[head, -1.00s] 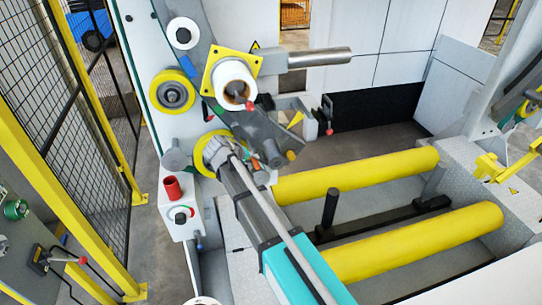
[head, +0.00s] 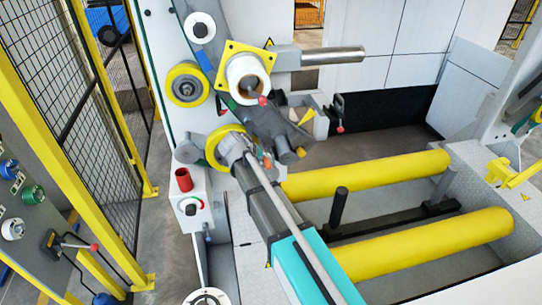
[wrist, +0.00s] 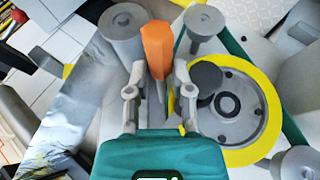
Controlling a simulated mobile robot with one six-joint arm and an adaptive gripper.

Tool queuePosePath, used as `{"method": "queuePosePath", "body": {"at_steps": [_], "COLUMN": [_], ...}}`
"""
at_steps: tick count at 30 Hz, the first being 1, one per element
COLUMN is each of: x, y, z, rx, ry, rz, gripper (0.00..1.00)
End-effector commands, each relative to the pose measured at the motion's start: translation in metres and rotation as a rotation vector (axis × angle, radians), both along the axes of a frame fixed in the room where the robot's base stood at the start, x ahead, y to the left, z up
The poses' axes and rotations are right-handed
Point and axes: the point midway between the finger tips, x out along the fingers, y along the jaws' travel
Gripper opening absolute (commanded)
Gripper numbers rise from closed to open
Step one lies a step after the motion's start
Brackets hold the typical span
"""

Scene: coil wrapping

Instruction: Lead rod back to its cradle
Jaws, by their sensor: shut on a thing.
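In the wrist view, the lead rod shows as an orange handle (wrist: 157,48) with a thin grey end. It stands between the two grey fingers of my gripper (wrist: 159,75), which is shut on it. In the head view, my gripper (head: 256,152) is in front of the yellow-rimmed wheel on the machine's side plate, and a small orange bit (head: 267,163) shows beside it. The arm hides most of the rod there. I cannot make out the cradle with certainty in either view.
The yellow-rimmed wheel (wrist: 262,110) is close right of my gripper. A grey roller (wrist: 124,30) stands at its upper left. Two yellow rollers (head: 365,175) lie right of the arm. A mesh fence (head: 60,70) and a control panel (head: 25,190) are at left.

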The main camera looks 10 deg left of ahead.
Motion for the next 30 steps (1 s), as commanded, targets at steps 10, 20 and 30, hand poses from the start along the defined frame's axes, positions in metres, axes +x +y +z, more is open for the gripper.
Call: {"method": "queuePosePath", "body": {"at_steps": [10, 20, 30], "x": [-0.011, -0.008, 0.001], "y": [-0.002, -0.007, -0.020], "z": [-0.011, -0.010, 0.003], "rx": [0.026, 0.027, 0.030], "ry": [0.042, 0.042, 0.039], "rz": [-0.010, -0.015, -0.021], "gripper": [0.00, 0.00, 0.00]}}
